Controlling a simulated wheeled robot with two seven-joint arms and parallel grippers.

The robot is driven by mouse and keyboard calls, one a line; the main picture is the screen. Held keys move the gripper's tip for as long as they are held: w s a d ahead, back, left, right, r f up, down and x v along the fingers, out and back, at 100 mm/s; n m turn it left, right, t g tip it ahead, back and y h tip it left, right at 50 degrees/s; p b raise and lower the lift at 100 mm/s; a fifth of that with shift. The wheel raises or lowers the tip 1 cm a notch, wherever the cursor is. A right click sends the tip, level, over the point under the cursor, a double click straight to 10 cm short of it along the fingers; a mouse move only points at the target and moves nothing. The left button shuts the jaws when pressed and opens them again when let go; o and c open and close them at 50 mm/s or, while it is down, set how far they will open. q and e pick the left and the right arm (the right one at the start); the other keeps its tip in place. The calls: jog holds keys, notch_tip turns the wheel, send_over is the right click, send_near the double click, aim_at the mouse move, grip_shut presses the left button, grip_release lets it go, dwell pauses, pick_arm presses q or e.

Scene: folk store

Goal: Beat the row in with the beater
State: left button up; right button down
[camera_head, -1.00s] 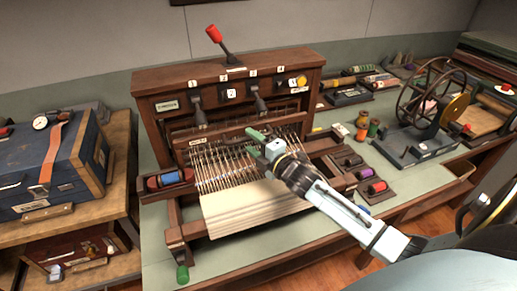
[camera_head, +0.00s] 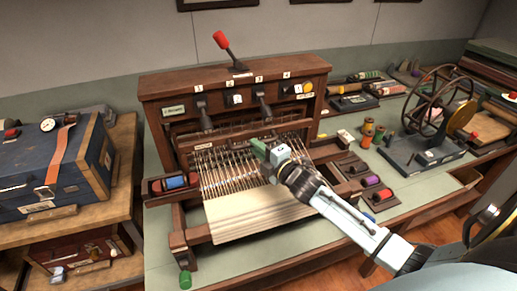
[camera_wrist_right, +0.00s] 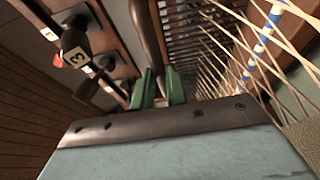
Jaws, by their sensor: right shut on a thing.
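The wooden table loom (camera_head: 235,88) stands on the green-topped bench, with pale warp threads (camera_head: 225,170) running to cream cloth (camera_head: 250,215) at its front. The beater (camera_head: 235,140) is a dark wooden bar across the threads, in front of the upright frame. My right gripper (camera_head: 265,151) is at the right part of this bar. In the right wrist view, its green fingers (camera_wrist_right: 159,87) are shut on the dark bar of the beater (camera_wrist_right: 150,40), beside the warp threads. My left gripper is not in view.
A blue case (camera_head: 55,170) stands on the left table. A spool holder (camera_head: 172,184) sits at the loom's left, and more spools (camera_head: 370,182) lie at its right. A wheeled winder (camera_head: 435,125) stands farther right. A red-tipped lever (camera_head: 222,40) rises above the loom.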

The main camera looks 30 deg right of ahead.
jog(key=shift+s, duration=0.1)
jog(key=s+a+p, duration=0.2)
jog(key=s+p, duration=0.2)
jog(key=s, duration=0.7)
jog(key=shift+a, duration=0.4)
jog(key=shift+f, duration=0.1)
